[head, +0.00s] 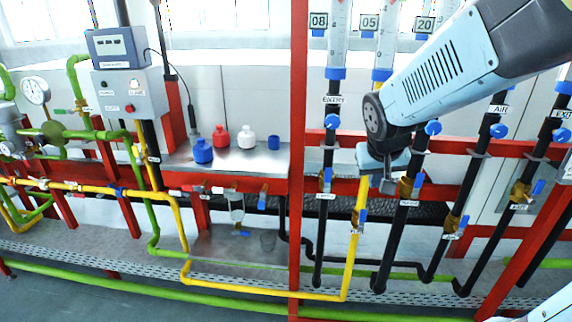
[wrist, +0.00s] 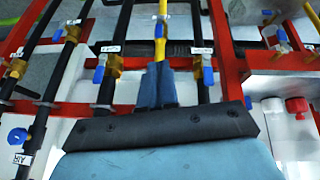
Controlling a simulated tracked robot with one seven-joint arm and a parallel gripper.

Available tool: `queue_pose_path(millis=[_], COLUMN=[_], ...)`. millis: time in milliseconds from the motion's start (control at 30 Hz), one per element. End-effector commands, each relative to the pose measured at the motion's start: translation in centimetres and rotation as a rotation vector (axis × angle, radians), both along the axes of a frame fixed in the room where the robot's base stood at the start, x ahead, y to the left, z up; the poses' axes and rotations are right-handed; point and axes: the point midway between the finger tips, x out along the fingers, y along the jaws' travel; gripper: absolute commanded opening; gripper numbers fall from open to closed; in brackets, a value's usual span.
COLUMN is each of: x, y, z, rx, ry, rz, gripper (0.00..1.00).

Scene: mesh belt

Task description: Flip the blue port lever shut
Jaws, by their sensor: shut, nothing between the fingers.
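Several small blue valve levers sit on the pipes, and their labels are too small for me to tell surely which is the port one. One lever (head: 362,215) is on the yellow pipe (head: 351,262); it also shows at the top of the wrist view (wrist: 162,6). Others are on the black pipes left (head: 327,177) and right (head: 418,180). My gripper (head: 388,185) is in front of the upper yellow pipe, above its lever. In the wrist view my gripper (wrist: 157,66) is shut and empty, its blue fingers over the yellow pipe; contact cannot be told.
A red upright (head: 298,120) and a red rail (head: 465,148) frame the pipes. Further levers (head: 455,224) (head: 538,187) are to the right. Blue, red and white bottles (head: 220,137) stand on a metal shelf at left. A grey control box (head: 130,93) is beyond them.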

Motion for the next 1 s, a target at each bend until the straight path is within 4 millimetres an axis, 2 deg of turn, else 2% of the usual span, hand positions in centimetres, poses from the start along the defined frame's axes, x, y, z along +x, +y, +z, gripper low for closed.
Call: queue_pose_path(millis=[200,600,800,1000], x=[3.0,6.8,8.0,8.9], y=[2.1,7.1,10.0,12.9], z=[-3.6,-9.2,-11.0,-11.8], rx=[0.035,0.192,0.312,0.448], ry=[0.013,0.019,0.015,0.003], rz=[0.031,0.092,0.117,0.134], gripper=[0.0,0.0,0.0,0.0])
